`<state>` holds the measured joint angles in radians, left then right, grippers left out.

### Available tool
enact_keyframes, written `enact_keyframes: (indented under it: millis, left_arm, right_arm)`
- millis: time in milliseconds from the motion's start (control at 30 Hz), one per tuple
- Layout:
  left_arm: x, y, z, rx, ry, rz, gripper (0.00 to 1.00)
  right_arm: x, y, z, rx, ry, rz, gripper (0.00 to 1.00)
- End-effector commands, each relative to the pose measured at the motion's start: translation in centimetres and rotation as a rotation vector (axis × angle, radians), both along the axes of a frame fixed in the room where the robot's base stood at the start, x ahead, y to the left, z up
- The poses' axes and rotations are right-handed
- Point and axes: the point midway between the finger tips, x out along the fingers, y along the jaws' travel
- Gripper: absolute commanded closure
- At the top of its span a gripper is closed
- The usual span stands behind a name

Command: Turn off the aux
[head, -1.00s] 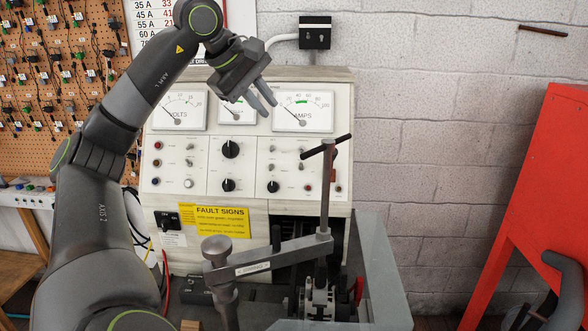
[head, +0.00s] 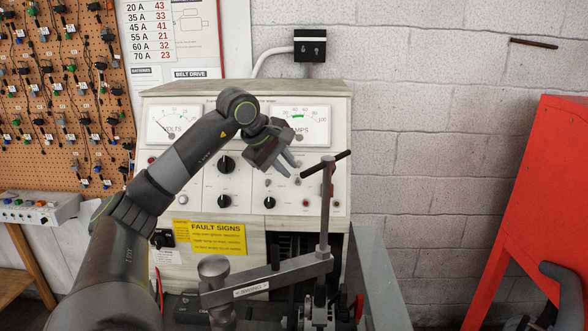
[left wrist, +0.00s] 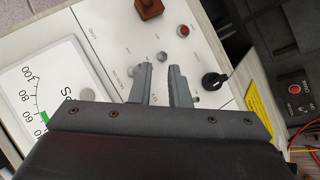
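The cream test bench panel (head: 240,185) carries small toggle switches, knobs and lamps. Their labels are too small to read, so I cannot tell which switch is the aux. My left gripper (head: 291,166) is in front of the panel's right section, below the amps gauge (head: 303,124). In the left wrist view, its two fingers (left wrist: 163,77) are apart and hold nothing. A small silver switch (left wrist: 162,57) shows just beyond and between the fingertips; contact is not visible. Another small switch (head: 298,181) shows below the fingers in the head view. My right gripper is not in view.
A clamp with a T-handle (head: 326,168) stands in front of the panel, close to the right of my left gripper. A black knob (head: 269,202) and a red lamp (head: 305,203) sit lower on the panel. A red stand (head: 535,180) is at the right.

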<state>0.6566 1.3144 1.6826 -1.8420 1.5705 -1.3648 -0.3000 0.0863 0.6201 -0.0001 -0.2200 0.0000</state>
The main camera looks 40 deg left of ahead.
Motion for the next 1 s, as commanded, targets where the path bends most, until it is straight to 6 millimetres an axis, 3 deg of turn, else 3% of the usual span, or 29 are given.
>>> enact_keyframes:
  millis: [300,667,800,1000]
  left_arm:
    - [2.3,-0.2,-2.9,-0.002,0.001,0.001,0.84]
    - [2.6,-0.1,-3.4,0.001,0.001,0.001,0.84]
    - [2.6,-0.2,-3.3,0.001,0.001,0.001,1.0]
    - [2.6,-0.2,-3.4,0.002,0.0,0.001,1.0]
  right_arm:
    - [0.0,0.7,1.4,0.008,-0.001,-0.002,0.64]
    - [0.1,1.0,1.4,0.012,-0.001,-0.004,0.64]
    - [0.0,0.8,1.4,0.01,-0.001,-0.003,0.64]
    - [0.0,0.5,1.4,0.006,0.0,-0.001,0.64]
